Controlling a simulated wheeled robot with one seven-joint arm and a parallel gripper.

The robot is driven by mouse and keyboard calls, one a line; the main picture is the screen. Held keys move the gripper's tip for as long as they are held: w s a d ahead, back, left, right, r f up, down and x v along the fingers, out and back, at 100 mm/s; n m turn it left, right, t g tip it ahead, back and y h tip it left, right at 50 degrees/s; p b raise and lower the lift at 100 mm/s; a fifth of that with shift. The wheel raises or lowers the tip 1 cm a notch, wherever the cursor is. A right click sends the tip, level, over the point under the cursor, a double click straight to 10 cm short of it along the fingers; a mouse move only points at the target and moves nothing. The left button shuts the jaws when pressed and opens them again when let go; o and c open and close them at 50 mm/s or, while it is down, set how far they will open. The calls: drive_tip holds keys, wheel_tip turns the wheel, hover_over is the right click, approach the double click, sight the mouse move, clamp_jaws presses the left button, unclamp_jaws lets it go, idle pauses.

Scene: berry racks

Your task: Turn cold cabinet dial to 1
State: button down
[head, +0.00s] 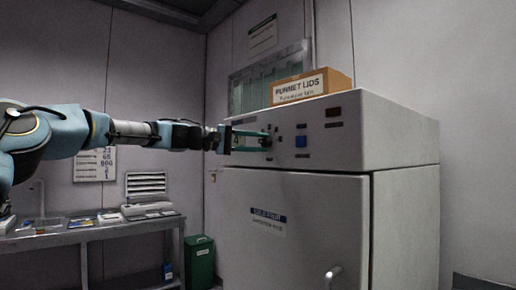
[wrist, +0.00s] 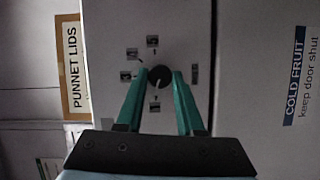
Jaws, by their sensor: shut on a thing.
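The cold cabinet (head: 295,225) stands at the right in the head view, its door closed. Its dial (wrist: 160,77) is a round black knob with a light pointer mark, seen in the wrist view.
A box marked PUNNET LIDS (head: 340,84) stands on the cabinet. A door handle (head: 333,278) sticks out below. A bench (head: 100,228) and green bin (head: 199,262) stand left.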

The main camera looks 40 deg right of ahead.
drive_tip(key=shift+f+n+h+b, duration=0.2)
drive_tip(key=shift+n+h+b, duration=0.15)
drive_tip(key=shift+n, duration=0.35)
drive_tip(key=c, duration=0.5)
unclamp_jaws()
drive_tip(key=shift+r, duration=0.1)
drive_tip(key=shift+c, duration=0.2)
drive_tip(key=b+v, duration=0.3)
drive_tip(key=v, duration=0.8)
drive_tip(key=shift+b, duration=0.3)
drive_tip(key=shift+d, duration=0.1)
